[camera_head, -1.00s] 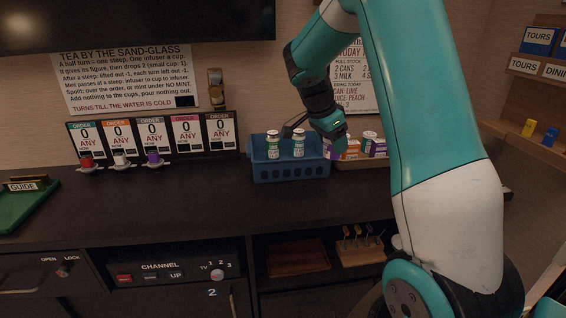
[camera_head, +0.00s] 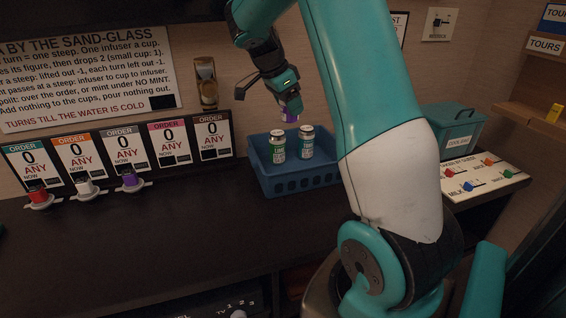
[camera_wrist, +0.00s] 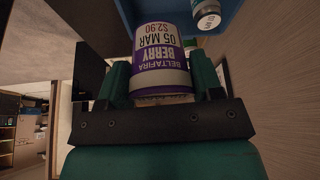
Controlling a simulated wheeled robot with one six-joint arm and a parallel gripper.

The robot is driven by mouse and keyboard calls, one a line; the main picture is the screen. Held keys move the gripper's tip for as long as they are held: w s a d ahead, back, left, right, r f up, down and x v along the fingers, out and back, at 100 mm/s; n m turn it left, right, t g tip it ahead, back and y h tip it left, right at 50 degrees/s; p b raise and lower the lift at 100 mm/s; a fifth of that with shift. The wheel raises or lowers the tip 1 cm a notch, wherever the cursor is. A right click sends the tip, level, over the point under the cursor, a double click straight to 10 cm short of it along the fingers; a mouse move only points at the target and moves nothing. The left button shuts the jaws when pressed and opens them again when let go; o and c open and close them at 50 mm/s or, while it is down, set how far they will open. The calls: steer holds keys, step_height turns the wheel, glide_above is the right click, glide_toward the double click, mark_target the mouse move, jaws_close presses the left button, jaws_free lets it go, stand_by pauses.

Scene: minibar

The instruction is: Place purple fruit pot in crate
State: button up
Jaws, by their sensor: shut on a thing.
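The purple fruit pot (camera_wrist: 160,58), with a white and purple label reading BERRY, is held between the fingers of my gripper (camera_wrist: 160,88) in the wrist view. In the head view my gripper (camera_head: 285,98) is above the blue crate (camera_head: 300,181), and the purple pot (camera_head: 289,112) shows just below it. The pot is in the air, near the crate's back side. Two white cans with green labels, one on the left (camera_head: 278,147) and one on the right (camera_head: 306,142), stand upright in the crate. The pot's far side is hidden.
A row of order signs (camera_head: 123,147) with small coloured cups stands left of the crate. A teal box (camera_head: 450,130) and a white panel with coloured knobs (camera_head: 485,172) are at the right. The dark counter (camera_head: 170,230) in front of the crate is clear.

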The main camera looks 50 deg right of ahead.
step_height(320, 180, down, 20)
steer(key=shift+r+b, duration=0.15)
steer(key=shift+b, duration=0.3)
steer(key=shift+w, duration=0.1)
steer(key=shift+f, duration=0.2)
steer(key=o, duration=1)
steer(key=shift+r, duration=0.1)
